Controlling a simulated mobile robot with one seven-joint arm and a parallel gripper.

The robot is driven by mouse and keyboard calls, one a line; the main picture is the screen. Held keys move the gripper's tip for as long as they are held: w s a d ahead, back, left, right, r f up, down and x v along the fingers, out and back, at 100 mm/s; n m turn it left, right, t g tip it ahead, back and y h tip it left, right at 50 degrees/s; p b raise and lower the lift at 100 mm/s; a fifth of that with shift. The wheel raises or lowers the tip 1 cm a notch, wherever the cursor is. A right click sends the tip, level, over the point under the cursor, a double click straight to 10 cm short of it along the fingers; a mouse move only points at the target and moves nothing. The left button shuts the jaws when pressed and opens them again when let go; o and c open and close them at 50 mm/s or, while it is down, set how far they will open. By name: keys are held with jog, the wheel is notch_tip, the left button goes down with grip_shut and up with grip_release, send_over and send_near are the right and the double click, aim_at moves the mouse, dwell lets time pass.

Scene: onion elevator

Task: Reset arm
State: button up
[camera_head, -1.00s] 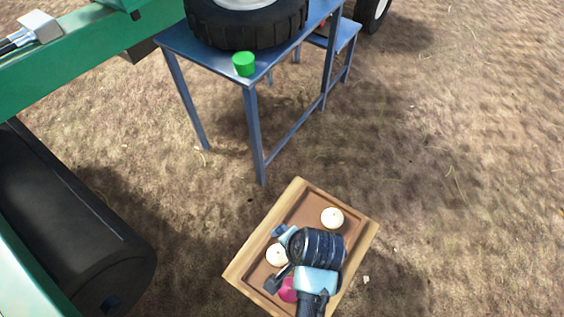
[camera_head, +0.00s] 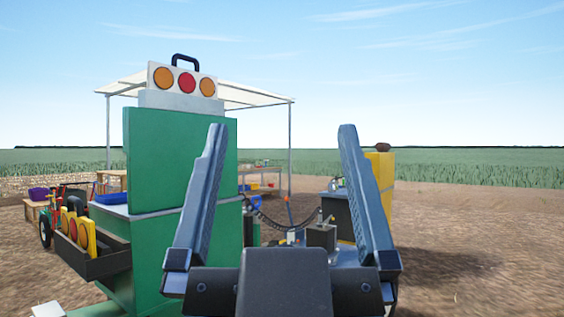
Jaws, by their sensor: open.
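My gripper (camera_head: 282,130) stands upright in the near middle of the head view, its two long dark blue-grey fingers pointing up. The fingers are wide apart and nothing is between them. The dark gripper body (camera_head: 285,285) is at the bottom centre. It hides part of what lies behind it.
A green machine (camera_head: 180,190) with orange and red lamps (camera_head: 187,82) stands left of centre, partly behind the left finger. A canopy (camera_head: 245,96) with shelves is behind it. A yellow block (camera_head: 382,166) stands behind the right finger. Bare ground (camera_head: 490,240) on the right looks clear.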

jog(key=shift+s+r, duration=0.3)
notch_tip(320, 180, up, 23)
jog(key=p, duration=2.3)
